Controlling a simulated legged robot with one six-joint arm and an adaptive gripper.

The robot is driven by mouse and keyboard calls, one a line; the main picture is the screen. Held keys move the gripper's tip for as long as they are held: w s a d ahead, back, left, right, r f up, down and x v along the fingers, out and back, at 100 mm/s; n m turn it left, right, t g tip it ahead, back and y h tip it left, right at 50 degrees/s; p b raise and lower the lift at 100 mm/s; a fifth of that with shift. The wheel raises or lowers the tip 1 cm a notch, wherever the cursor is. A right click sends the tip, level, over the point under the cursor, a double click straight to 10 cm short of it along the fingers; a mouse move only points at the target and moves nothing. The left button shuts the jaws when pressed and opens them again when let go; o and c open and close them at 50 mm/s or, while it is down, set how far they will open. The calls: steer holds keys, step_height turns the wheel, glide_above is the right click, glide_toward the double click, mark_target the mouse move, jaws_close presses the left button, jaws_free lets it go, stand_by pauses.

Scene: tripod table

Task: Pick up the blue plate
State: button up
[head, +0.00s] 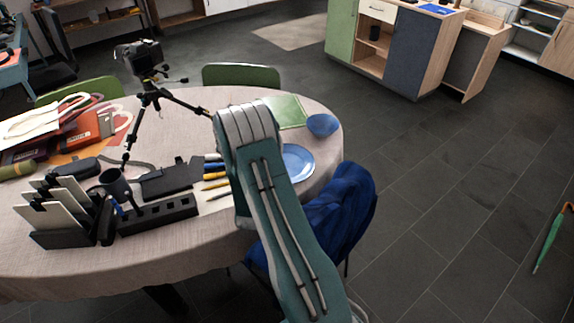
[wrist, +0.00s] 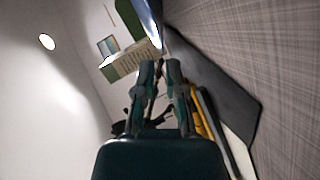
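The blue plate (head: 298,162) lies flat near the right edge of the round table, partly hidden behind my arm in the head view. In the wrist view, which is turned on its side, a thin blue-white curved edge, likely the plate (wrist: 153,22), shows just beyond the fingertips. My gripper (wrist: 161,64) has its two fingers apart with a narrow gap between them and nothing visible in the gap. It is low over the table. I cannot tell whether a finger touches the plate. In the head view my gripper is hidden behind my arm.
A blue bowl (head: 323,125) and a green mat (head: 285,111) are behind the plate. Pens (head: 215,176) and a dark tray (head: 172,179) lie to its left. A camera tripod (head: 150,97) stands further left. A chair with blue cloth (head: 345,205) is at the right edge.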

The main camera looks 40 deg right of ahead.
steer(key=x, duration=0.4)
steer(key=shift+w+a, duration=0.25)
steer(key=shift+w+d+f, duration=0.15)
steer(key=shift+w+d, duration=0.15)
steer(key=shift+d, duration=0.25)
jaws_close()
